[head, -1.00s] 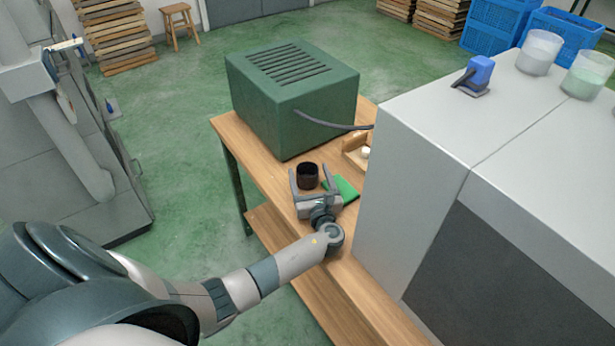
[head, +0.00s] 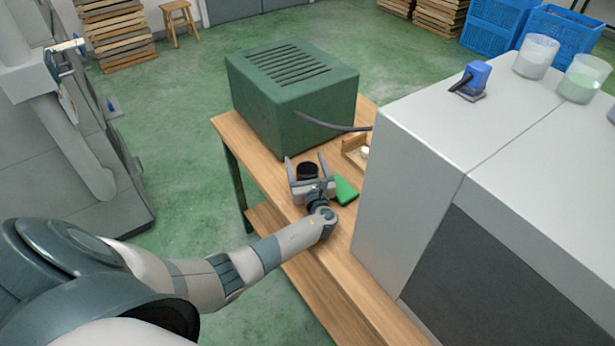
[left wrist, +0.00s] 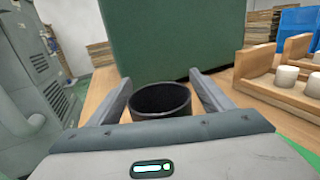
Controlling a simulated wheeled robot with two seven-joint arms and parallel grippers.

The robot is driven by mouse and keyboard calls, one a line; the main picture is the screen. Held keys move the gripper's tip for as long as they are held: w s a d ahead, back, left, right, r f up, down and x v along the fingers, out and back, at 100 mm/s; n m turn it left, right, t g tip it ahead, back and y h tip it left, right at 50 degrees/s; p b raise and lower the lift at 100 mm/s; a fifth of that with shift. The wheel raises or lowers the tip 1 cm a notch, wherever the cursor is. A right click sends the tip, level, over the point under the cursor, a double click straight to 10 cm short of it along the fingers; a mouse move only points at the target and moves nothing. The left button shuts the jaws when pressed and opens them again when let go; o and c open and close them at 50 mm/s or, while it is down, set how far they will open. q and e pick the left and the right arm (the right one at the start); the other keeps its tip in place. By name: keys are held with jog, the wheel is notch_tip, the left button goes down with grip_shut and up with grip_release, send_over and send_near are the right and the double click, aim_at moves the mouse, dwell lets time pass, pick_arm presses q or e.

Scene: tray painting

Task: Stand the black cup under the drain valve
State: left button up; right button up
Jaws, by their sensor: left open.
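The black cup (head: 307,170) stands upright on the wooden table, in front of the green box. It also shows in the left wrist view (left wrist: 161,100), its open top facing up. My left gripper (head: 305,163) is open, with one finger on each side of the cup. In the left wrist view the fingers (left wrist: 163,92) flank the cup with a gap visible near the rim; I cannot tell if either touches it. The gripper's body hides the cup's lower part. I do not see a drain valve in either view. My right gripper is not in view.
The green vented box (head: 292,95) stands behind the cup, with a dark cable running right. A green cloth or pad (head: 345,190) lies right of the gripper. A wooden rack (left wrist: 272,86) holds white pieces. A large grey cabinet (head: 412,190) borders the table's right side.

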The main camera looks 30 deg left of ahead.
aim_at(305, 174)
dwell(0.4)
pick_arm(q)
jog(key=c, duration=1.2)
jog(key=shift+r, duration=0.15)
jog(key=shift+c, duration=0.2)
notch_tip(305, 174, up, 10)
